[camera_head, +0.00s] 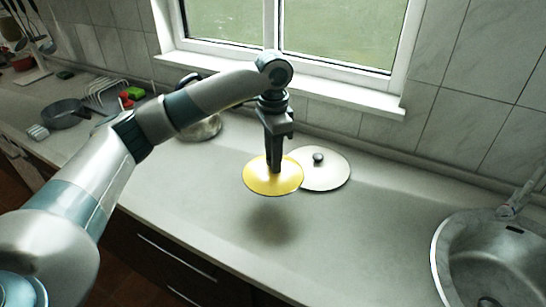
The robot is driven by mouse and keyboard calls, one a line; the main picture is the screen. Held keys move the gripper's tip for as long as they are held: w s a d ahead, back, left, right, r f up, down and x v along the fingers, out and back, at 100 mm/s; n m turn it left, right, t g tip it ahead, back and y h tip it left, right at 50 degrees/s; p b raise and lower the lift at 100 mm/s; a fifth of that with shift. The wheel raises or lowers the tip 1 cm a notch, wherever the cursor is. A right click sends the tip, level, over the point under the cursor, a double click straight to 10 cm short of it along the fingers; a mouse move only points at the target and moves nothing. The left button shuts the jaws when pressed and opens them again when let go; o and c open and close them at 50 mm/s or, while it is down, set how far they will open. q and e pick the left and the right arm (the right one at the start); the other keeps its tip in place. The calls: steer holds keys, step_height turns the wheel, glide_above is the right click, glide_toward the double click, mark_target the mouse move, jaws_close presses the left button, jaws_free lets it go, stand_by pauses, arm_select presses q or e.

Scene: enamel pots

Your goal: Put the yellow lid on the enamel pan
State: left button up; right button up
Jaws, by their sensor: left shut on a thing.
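The yellow lid (258,184) is a round, shiny disc, held roughly level above the counter with its shadow below. My left gripper (274,164) points down and is shut on the middle of the lid; the grip hides its knob. A dark pan (66,115) stands at the far left of the counter. A rounded metallic vessel (207,129) stands behind my left arm, which partly hides it. I cannot tell for sure which is the enamel pan. My right gripper is not in view.
A whitish round lid (328,178) with a dark knob lies behind and right of the yellow lid. A wire rack (104,92) with red and green items stands at the left. A sink (480,262) is at the right. The counter's front middle is clear.

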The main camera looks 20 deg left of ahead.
arm_select(q)
steer(key=s+d+f+n, duration=0.1)
steer(key=s+d+n, duration=0.3)
steer(key=s+d, duration=0.5)
steer(key=s+d+f+n, duration=0.2)
steer(key=s+d+n, duration=0.3)
steer(key=s+d, duration=0.4)
steer(key=shift+d+f, duration=0.2)
steer(key=shift+f, duration=0.1)
steer(key=shift+d, duration=0.1)
